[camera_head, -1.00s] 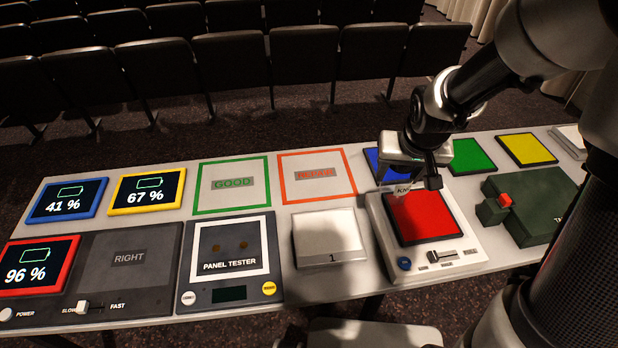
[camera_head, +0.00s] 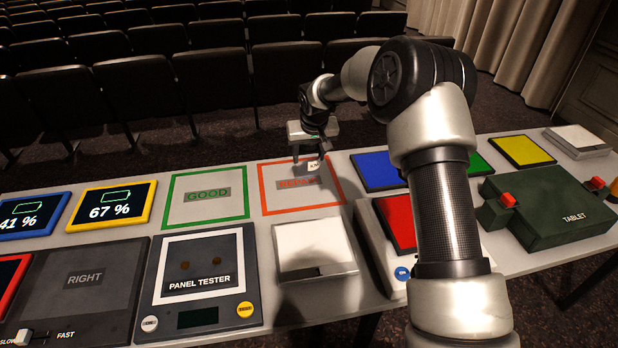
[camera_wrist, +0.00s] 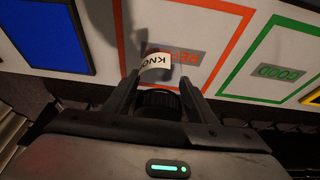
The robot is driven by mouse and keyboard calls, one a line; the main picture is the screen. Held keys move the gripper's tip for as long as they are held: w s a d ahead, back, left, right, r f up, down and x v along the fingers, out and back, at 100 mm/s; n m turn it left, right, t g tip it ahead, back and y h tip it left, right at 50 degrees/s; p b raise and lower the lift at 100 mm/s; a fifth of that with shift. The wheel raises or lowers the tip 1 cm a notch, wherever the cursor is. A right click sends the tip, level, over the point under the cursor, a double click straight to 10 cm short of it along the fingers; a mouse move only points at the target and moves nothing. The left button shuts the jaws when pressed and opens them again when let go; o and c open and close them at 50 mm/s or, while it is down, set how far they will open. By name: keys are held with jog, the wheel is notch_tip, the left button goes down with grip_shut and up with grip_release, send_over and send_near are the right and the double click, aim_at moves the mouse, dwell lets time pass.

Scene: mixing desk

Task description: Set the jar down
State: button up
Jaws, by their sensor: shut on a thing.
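My gripper (camera_head: 312,150) is shut on the jar, and its fingers show on both sides of it in the wrist view (camera_wrist: 160,92). The jar's white label (camera_head: 314,166) shows below the fingers, and its letters "KNO" are partly readable in the wrist view (camera_wrist: 155,66). The rest of the jar is hard to make out. The jar is over the orange-outlined square (camera_head: 264,196), whose grey label is partly covered. I cannot tell whether the jar touches the table.
The green-outlined GOOD square (camera_head: 168,208) lies to the left, and a blue pad (camera_head: 377,170) to the right. A white box (camera_head: 315,246) stands in front. A green TABLET case (camera_head: 550,212) is at right. My arm hides part of the desk.

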aim_at(309, 171)
jog(key=shift+f, duration=3.1)
jog(key=shift+f+b, duration=0.1)
jog(key=shift+b, duration=0.25)
jog(key=shift+f, duration=0.15)
jog(key=o, duration=1.2)
jog(key=shift+c, duration=0.2)
jog(key=shift+r, duration=0.2)
